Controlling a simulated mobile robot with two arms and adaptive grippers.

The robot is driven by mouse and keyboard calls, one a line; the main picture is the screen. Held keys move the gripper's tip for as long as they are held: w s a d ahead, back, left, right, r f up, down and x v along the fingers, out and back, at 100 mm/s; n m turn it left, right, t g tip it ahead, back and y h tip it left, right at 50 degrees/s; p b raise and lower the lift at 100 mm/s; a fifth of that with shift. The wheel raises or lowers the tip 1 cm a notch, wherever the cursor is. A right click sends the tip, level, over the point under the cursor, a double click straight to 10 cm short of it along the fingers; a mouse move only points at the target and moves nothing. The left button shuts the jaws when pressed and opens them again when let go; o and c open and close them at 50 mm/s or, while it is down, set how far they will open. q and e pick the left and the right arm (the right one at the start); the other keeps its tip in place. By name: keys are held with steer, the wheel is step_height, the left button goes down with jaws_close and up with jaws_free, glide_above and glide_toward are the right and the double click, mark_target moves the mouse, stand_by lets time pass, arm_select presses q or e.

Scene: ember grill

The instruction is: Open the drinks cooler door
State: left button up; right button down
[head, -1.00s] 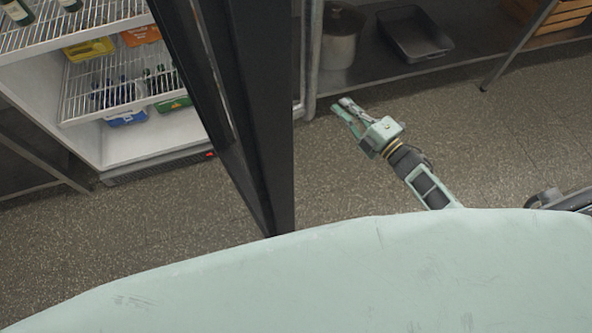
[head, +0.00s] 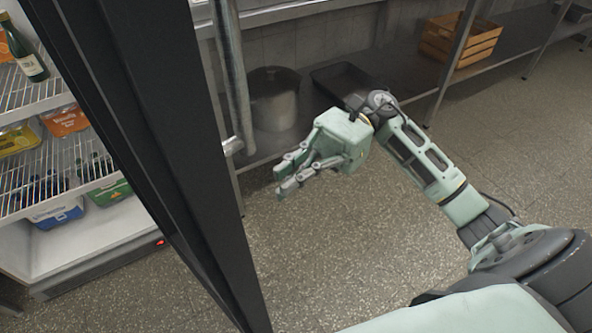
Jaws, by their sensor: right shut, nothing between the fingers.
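The drinks cooler (head: 90,240) stands at the left with its lit inside in view. Its dark-framed door (head: 165,150) stands open, swung out toward me and crossing the left half of the head view. A metal bar handle (head: 236,75) runs along the outer side of the door. My right gripper (head: 281,181) is shut and empty. It is to the right of the door and below the handle, apart from both as far as I can see. My left gripper is not in view.
Inside the cooler are wire shelves (head: 60,170), bottles (head: 24,50) and colored boxes (head: 66,120). Behind the door, a low metal shelf holds a pot (head: 274,98), a dark tray (head: 345,80) and a wooden crate (head: 460,40). The tiled floor (head: 350,250) around my right arm is clear.

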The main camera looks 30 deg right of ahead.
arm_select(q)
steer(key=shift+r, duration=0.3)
arm_select(e)
steer(key=x, duration=0.9)
steer(key=shift+a, duration=0.15)
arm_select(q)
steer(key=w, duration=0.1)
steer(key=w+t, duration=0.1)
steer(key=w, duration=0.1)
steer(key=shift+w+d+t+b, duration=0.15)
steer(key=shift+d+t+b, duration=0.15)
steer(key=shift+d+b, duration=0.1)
arm_select(e)
steer(key=x, duration=1.1)
steer(key=shift+f, duration=0.1)
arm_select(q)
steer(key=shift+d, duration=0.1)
arm_select(e)
steer(key=v, duration=1.2)
